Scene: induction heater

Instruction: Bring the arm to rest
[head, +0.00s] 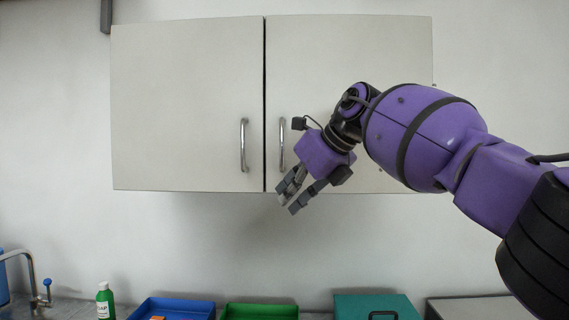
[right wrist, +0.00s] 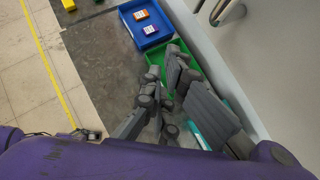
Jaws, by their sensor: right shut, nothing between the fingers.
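My right arm comes in from the right in the head view, raised in front of the wall cupboard. My right gripper (head: 290,197) points down and to the left, just below the cupboard's lower edge, with nothing held. Its fingers also show in the right wrist view (right wrist: 170,95), above the counter and partly over the green tray. It is shut and empty. My left gripper is not in the head view.
The wall cupboard (head: 190,105) has two closed doors with metal handles. Below are a blue tray (head: 175,307), a green tray (head: 260,311), a teal box (head: 375,305), a green bottle (head: 105,301) and a tap (head: 32,275). The counter (right wrist: 103,60) has bare room beside the trays.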

